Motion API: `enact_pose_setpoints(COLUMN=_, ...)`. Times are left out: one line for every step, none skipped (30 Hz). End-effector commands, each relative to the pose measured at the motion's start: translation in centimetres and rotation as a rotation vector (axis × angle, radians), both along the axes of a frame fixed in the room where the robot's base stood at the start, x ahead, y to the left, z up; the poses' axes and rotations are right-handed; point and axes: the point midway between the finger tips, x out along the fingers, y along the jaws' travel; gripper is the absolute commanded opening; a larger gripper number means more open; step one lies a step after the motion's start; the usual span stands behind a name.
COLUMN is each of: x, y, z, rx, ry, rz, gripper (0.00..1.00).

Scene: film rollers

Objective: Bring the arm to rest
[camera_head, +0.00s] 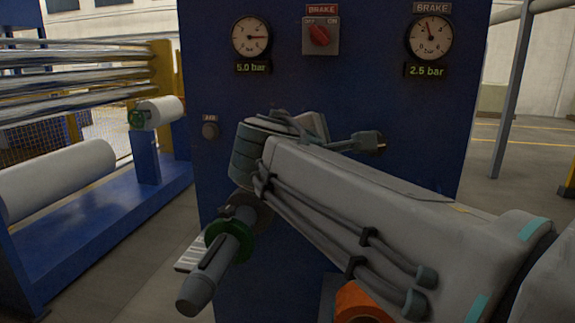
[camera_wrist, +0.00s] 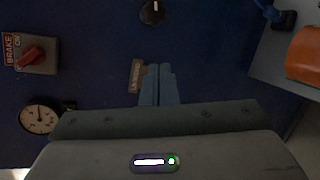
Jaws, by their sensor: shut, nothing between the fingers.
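My arm (camera_head: 370,200) reaches in from the lower right of the head view and is bent in front of a blue machine panel (camera_head: 285,85). In the wrist view my gripper (camera_wrist: 158,68) has its two fingers together with nothing between them. The fingers point at the blue panel, near a small brown label plate (camera_wrist: 136,76). A dark round knob (camera_wrist: 152,12) shows beyond them. I cannot tell the exact gap between the fingertips and the panel.
The panel carries a red brake switch (camera_head: 320,36), a 5.0 bar gauge (camera_head: 251,37) and a 2.5 bar gauge (camera_head: 430,37). A grey shaft with a green ring (camera_head: 229,239) sticks out below my arm. White rollers (camera_head: 58,180) stand at left. Floor at right is open.

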Motion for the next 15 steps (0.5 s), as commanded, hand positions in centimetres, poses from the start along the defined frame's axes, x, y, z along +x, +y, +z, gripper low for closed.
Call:
enact_pose_setpoints(x=-0.5, y=-1.3, z=-1.6, rx=0.067, ry=0.033, rz=-0.036, gripper=0.0)
enact_pose_setpoints(x=-0.8, y=-2.0, z=-2.9, rx=0.116, ry=0.055, rz=-0.061, gripper=0.0)
enact_pose_setpoints(x=-1.4, y=-3.1, z=-4.7, rx=0.188, ry=0.084, rz=-0.1, gripper=0.0)
enact_pose_setpoints(x=-1.9, y=-3.9, z=-6.2, rx=0.247, ry=0.106, rz=-0.134, gripper=0.0)
enact_pose_setpoints(x=-2.6, y=-4.6, z=-7.7, rx=0.312, ry=0.13, rz=-0.172, gripper=0.0)
enact_pose_setpoints(x=-3.5, y=-5.6, z=-9.7, rx=0.4, ry=0.156, rz=-0.225, gripper=0.0)
enact_pose_setpoints(x=-4.3, y=-6.2, z=-11.2, rx=0.468, ry=0.176, rz=-0.268, gripper=0.0)
enact_pose_setpoints(x=-5.1, y=-6.8, z=-12.6, rx=0.535, ry=0.193, rz=-0.313, gripper=0.0)
enact_pose_setpoints(x=-6.3, y=-7.4, z=-14.4, rx=0.626, ry=0.214, rz=-0.376, gripper=0.0)
enact_pose_setpoints(x=-7.2, y=-7.8, z=-15.8, rx=0.693, ry=0.227, rz=-0.423, gripper=0.0)
enact_pose_setpoints(x=-8.1, y=-8.2, z=-17.1, rx=0.761, ry=0.239, rz=-0.474, gripper=0.0)
enact_pose_setpoints(x=-9.5, y=-8.5, z=-18.7, rx=0.852, ry=0.253, rz=-0.544, gripper=0.0)
enact_pose_setpoints(x=-10.4, y=-8.6, z=-19.8, rx=0.919, ry=0.26, rz=-0.597, gripper=0.0)
enact_pose_setpoints(x=-11.3, y=-8.7, z=-20.9, rx=0.985, ry=0.266, rz=-0.649, gripper=0.0)
enact_pose_setpoints(x=-12.5, y=-8.7, z=-22.2, rx=1.068, ry=0.273, rz=-0.718, gripper=0.0)
